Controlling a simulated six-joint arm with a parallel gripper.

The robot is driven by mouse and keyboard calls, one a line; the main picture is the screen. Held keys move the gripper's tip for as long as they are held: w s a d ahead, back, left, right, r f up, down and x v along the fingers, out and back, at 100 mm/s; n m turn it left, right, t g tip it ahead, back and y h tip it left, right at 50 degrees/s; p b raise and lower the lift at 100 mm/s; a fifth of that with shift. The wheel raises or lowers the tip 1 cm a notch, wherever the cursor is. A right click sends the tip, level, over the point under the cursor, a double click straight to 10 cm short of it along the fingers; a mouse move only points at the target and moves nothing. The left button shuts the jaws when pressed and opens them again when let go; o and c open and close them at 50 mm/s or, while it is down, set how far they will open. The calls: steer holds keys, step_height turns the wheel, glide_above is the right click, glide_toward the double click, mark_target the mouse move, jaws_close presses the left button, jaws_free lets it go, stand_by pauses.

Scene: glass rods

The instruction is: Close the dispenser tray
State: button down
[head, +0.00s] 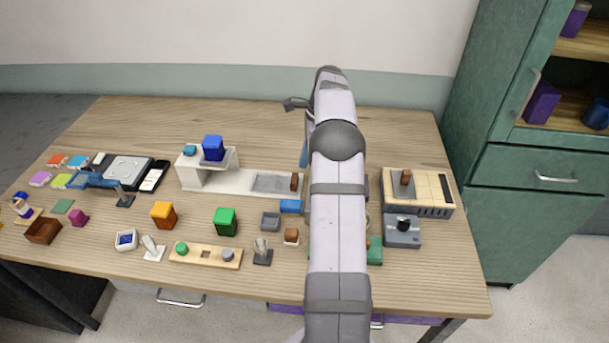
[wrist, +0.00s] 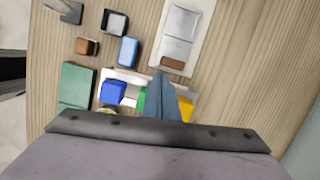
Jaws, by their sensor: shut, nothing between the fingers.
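The white dispenser (head: 192,176) stands left of my arm in the head view, with a raised block at its left end. A long flat white base runs right from it. A grey tray panel (head: 268,183) lies on this base, with a small brown handle block (head: 295,182) at its right end. The wrist view shows the grey panel (wrist: 181,24) and the brown handle (wrist: 172,63). My gripper (wrist: 160,77) is shut and empty, its tip appearing just below the handle there. In the head view my gripper (head: 303,158) is partly hidden by my arm; contact with the handle cannot be told.
A blue cube (head: 213,148) sits on the dispenser's top. A blue block (head: 290,206) and a grey open box (head: 270,221) lie in front of the base. A white holder with coloured blocks (wrist: 112,92) is near my fingers. A beige machine (head: 418,191) stands right.

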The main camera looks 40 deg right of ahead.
steer(key=shift+s+d+f+m, duration=0.15)
steer(key=shift+d+m, duration=0.25)
steer(key=shift+d, duration=0.25)
steer(key=shift+s+d+r+m, duration=0.1)
steer(key=shift+d+m, duration=0.3)
steer(key=shift+d, duration=0.25)
steer(key=p, duration=0.4)
glide_toward(299, 189)
steer(key=shift+d+x, duration=0.15)
steer(key=shift+x, duration=1.05)
steer(key=shift+d+x, duration=0.15)
steer(key=shift+x, duration=1.05)
steer(key=shift+f, duration=0.1)
steer(key=shift+b, duration=0.3)
